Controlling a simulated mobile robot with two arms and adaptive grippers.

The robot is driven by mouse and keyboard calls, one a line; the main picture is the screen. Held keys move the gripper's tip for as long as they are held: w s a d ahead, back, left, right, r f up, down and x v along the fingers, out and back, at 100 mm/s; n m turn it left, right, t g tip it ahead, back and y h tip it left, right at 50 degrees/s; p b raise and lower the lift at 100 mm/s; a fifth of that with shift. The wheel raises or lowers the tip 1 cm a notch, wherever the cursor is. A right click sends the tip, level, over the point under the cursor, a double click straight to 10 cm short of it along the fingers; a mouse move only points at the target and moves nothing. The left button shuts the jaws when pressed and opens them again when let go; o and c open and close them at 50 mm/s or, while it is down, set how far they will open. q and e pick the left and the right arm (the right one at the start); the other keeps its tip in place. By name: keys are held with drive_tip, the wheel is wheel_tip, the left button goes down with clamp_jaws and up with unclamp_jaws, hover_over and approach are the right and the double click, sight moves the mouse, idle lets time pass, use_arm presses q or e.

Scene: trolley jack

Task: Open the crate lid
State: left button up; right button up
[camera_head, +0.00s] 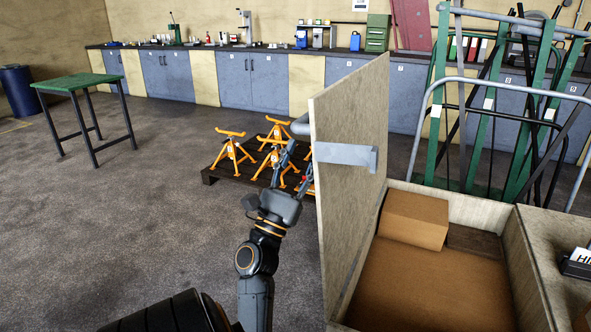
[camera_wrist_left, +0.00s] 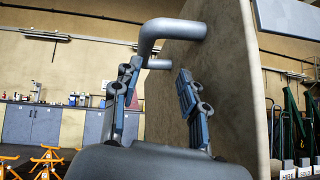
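The wooden crate lid (camera_head: 350,190) stands steeply upright at the crate's left side, and the crate (camera_head: 470,209) is open. A grey bent-tube handle (camera_head: 300,125) sticks out from the lid's outer face; it also shows large in the left wrist view (camera_wrist_left: 172,28). My left gripper (camera_head: 292,165) is on the outer side of the lid, just below the handle. In the left wrist view its two fingers (camera_wrist_left: 159,72) are apart with nothing seen between them. The handle lies beyond the fingertips; contact cannot be told. My right gripper is not in view.
Brown cardboard-like blocks (camera_head: 415,220) lie inside the crate. A grey bracket (camera_head: 345,155) sits on the lid's inner face. Orange jack stands (camera_head: 232,150) stand on a dark pallet left of the lid. A green table (camera_head: 78,82) stands farther left; the floor between is clear.

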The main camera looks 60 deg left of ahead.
use_arm(q)
drive_tip(key=shift+v, duration=1.5)
drive_tip(key=shift+s, duration=0.1)
drive_tip(key=shift+f, duration=0.1)
